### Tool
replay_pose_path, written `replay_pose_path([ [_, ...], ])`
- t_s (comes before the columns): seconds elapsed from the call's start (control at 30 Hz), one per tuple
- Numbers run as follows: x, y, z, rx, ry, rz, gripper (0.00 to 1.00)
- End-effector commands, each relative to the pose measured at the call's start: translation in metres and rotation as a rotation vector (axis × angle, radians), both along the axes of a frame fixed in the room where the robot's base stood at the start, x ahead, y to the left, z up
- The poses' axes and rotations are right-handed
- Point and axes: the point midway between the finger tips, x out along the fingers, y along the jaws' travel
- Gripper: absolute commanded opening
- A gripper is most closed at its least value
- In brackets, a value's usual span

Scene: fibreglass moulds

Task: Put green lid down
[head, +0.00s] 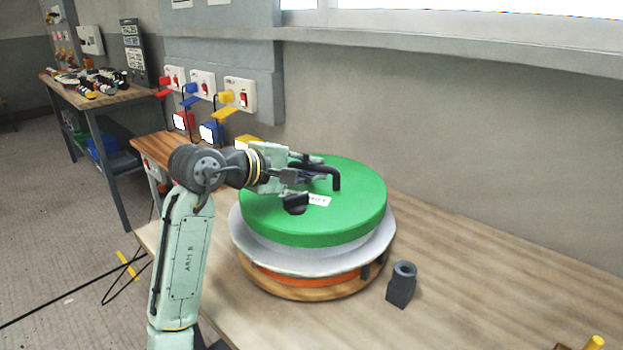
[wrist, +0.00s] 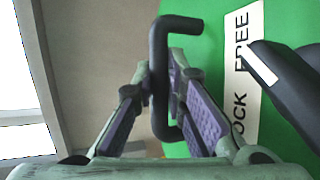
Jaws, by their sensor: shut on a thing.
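The green lid (head: 345,215) is a thick round disc in the head view, lying over a white round rim (head: 300,262) with an orange and wooden base below. I cannot tell whether the lid touches the rim all round. A black bar handle (wrist: 160,85) stands up from the lid. My gripper (head: 312,178) is shut on this handle, with its purple-padded fingers on either side in the wrist view. A white label (wrist: 242,75) lies on the lid beside the handle. The lid's green surface (wrist: 205,30) fills the right of the wrist view.
A small dark grey block with a round socket (head: 402,285) stands on the wooden table (head: 460,290), right of the mould. The table's right side is mostly clear. A wall with switches (head: 205,85) rises behind. A second bench (head: 100,95) stands at the far left.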

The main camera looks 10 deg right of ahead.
Motion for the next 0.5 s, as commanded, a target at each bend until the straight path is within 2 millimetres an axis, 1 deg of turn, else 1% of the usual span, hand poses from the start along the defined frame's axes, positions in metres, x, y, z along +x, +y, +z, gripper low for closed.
replay_pose_path([
  [0.2, 0.000, 0.001, -0.028, -0.002, 0.003, 0.002, 0.00],
  [0.27, -0.001, 0.000, -0.031, -0.001, 0.002, 0.001, 0.00],
  [0.47, -0.001, 0.000, -0.031, 0.000, 0.001, 0.000, 0.00],
  [0.5, -0.001, 0.000, -0.032, 0.001, 0.003, 0.000, 0.13],
])
